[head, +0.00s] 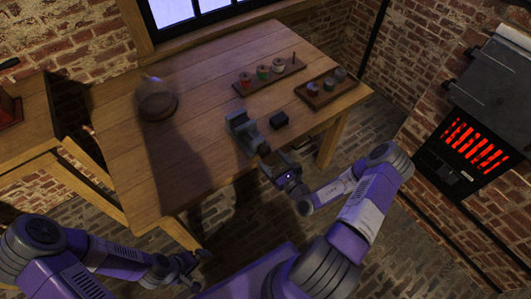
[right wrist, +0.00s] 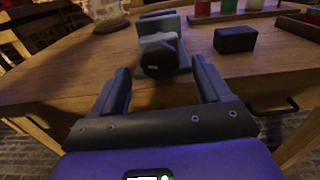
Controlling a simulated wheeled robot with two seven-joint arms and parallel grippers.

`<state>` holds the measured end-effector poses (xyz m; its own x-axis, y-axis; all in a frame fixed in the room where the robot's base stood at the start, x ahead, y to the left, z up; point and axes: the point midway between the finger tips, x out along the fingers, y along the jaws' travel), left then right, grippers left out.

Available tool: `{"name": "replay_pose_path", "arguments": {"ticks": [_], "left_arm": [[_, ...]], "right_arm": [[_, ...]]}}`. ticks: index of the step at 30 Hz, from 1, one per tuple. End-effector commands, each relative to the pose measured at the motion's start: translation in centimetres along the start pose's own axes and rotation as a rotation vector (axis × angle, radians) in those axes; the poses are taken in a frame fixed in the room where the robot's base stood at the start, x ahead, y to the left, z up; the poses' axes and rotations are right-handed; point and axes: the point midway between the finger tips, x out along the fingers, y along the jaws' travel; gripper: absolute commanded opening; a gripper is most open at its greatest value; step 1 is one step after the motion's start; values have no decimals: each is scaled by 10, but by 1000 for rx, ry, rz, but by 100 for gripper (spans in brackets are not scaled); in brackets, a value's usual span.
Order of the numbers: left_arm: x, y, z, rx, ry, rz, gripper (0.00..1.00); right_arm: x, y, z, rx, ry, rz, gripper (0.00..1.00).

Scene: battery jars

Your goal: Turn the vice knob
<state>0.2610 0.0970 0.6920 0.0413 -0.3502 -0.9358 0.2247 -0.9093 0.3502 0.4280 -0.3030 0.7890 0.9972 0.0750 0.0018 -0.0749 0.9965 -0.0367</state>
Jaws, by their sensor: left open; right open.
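The grey vice (head: 243,132) stands at the front edge of the wooden table. Its dark round knob (right wrist: 159,60) faces my right gripper in the right wrist view. My right gripper (right wrist: 162,82) is open, with one finger on each side of the knob in the picture; it seems just short of the knob, and I see no contact. In the head view the right gripper (head: 270,162) is at the table's front edge, by the vice. My left gripper (head: 190,263) is open and low, off the table's front edge, far from the vice.
A dark block (head: 279,120) sits just right of the vice. A rack with coloured spools (head: 263,72) and a wooden tray (head: 329,92) stand further back. A glass jar (head: 155,98) is at the left. A glowing heater (head: 470,145) is at the right. The table's front left is clear.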

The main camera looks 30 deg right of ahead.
Motion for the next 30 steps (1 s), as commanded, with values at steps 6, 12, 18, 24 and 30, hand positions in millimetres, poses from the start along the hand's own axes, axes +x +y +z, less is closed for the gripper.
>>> {"name": "replay_pose_path", "arguments": {"ticks": [6,12,18,24,30], "left_arm": [[7,-2,0,0,0,0,100],[8,-3,0,0,0,0,100],[8,-3,0,0,0,0,100],[8,-3,0,0,0,0,100],[8,-3,0,0,0,0,100]], "right_arm": [[33,1,-2,0,0,3,77],[44,1,-1,1,1,3,77],[45,1,0,2,2,4,77],[44,1,0,1,2,4,51],[44,1,0,2,2,5,22]]}}
